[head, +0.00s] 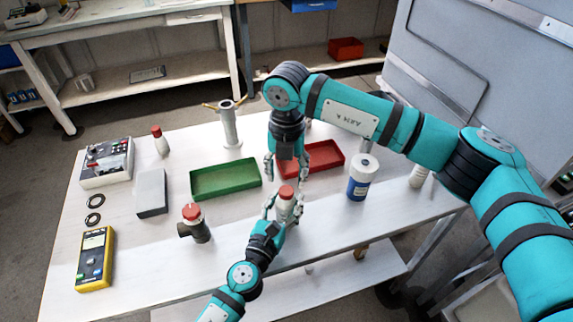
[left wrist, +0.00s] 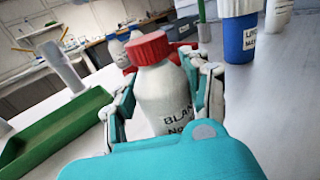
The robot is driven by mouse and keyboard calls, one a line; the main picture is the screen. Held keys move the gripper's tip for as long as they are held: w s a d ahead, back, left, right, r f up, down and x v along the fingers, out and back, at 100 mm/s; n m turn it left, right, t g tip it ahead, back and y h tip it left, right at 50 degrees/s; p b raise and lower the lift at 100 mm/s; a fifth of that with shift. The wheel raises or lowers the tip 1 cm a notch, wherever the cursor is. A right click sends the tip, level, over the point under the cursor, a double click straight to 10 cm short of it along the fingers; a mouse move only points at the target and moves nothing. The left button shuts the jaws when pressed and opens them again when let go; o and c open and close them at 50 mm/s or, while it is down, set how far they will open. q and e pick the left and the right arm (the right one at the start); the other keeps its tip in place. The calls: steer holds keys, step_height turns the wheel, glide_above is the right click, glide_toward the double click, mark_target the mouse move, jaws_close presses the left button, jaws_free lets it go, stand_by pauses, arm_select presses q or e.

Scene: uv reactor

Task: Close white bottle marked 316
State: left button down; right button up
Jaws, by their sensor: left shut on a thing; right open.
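A white bottle (head: 284,211) with a red cap (head: 286,191) stands upright near the table's front middle. In the left wrist view the bottle (left wrist: 164,98) fills the middle, and its red cap (left wrist: 148,48) sits on the neck. Its label shows "BLA" and "No"; the number is hidden or too small to read. My left gripper (head: 283,207) is shut around the bottle's body from the front. My right gripper (head: 286,172) points down above the cap, fingers spread and empty. I cannot tell whether the cap is tight.
A green tray (head: 226,193) lies left of the bottle and a red tray (head: 325,173) behind it. A blue-and-white container (head: 360,186) stands to the right. Another red-capped white bottle (head: 160,143) is farther back.

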mark_target(286, 190)
steer(key=n, duration=0.4)
steer(key=shift+r+n, duration=0.3)
steer(key=shift+r, duration=0.05)
steer(key=n, duration=0.4)
steer(key=shift+r, duration=0.35)
steer(key=n, duration=0.4)
steer(key=shift+r+n, duration=0.3)
steer(key=shift+r, duration=0.05)
steer(key=n, duration=0.5)
steer(key=shift+r, duration=0.35)
steer(key=shift+f, duration=4.05)
